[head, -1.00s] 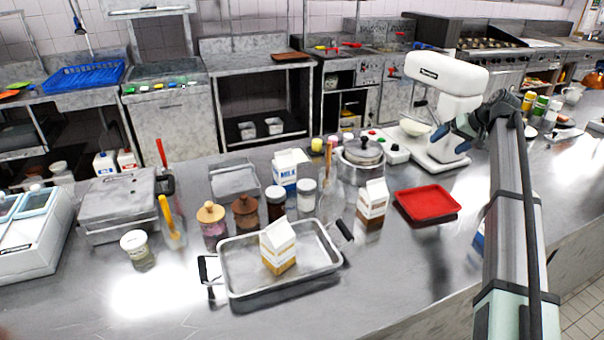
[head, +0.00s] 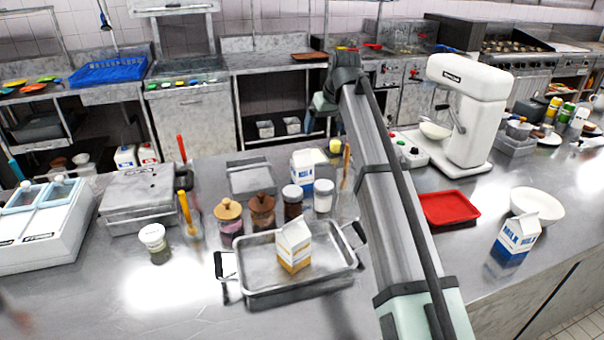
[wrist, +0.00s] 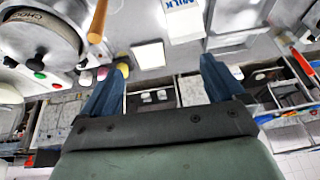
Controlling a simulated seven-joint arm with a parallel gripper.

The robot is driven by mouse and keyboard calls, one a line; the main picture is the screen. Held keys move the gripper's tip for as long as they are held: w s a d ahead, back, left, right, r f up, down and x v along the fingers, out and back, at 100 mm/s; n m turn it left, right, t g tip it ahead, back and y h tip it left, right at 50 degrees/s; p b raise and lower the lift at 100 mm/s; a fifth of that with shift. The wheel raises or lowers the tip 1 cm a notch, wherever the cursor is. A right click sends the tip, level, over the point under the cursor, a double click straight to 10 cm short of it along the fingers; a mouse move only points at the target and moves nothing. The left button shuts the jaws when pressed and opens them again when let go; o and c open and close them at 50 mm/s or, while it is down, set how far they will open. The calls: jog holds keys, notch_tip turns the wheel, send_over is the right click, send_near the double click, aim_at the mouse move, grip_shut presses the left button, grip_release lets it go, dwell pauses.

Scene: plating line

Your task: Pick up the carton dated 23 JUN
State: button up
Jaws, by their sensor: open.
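A white and orange carton (head: 294,246) stands upright in a metal roasting tray (head: 255,291). A white and blue milk carton (head: 303,171) stands behind the jars; a milk carton (wrist: 184,18) also shows at the top of the wrist view. Another white and blue milk carton (head: 516,240) stands at the right, near the counter edge. No date is readable on any carton. My gripper (wrist: 165,70) is open and empty, its two blue fingers apart. In the head view it (head: 321,112) is beyond the milk carton by the jars, above the counter's far side.
Several jars (head: 262,211) stand just behind the tray. A red tray (head: 449,207) and a white bowl (head: 537,205) lie right of my arm, with a stand mixer (head: 466,110) behind.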

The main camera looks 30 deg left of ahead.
aim_at(302, 153)
jog(key=s+a, duration=0.4)
jog(key=shift+n, duration=0.3)
jog(key=x, duration=0.7)
jog(key=shift+w+a+f, duration=0.15)
jog(key=shift+w+f, duration=0.05)
jog(key=shift+w, duration=0.1)
jog(key=shift+d+x, duration=0.15)
jog(key=shift+x, duration=1.15)
jog(key=shift+d+x, duration=0.2)
jog(key=shift+x, duration=1.15)
jog(key=shift+f, duration=0.1)
jog(key=shift+c, duration=0.3)
grip_shut()
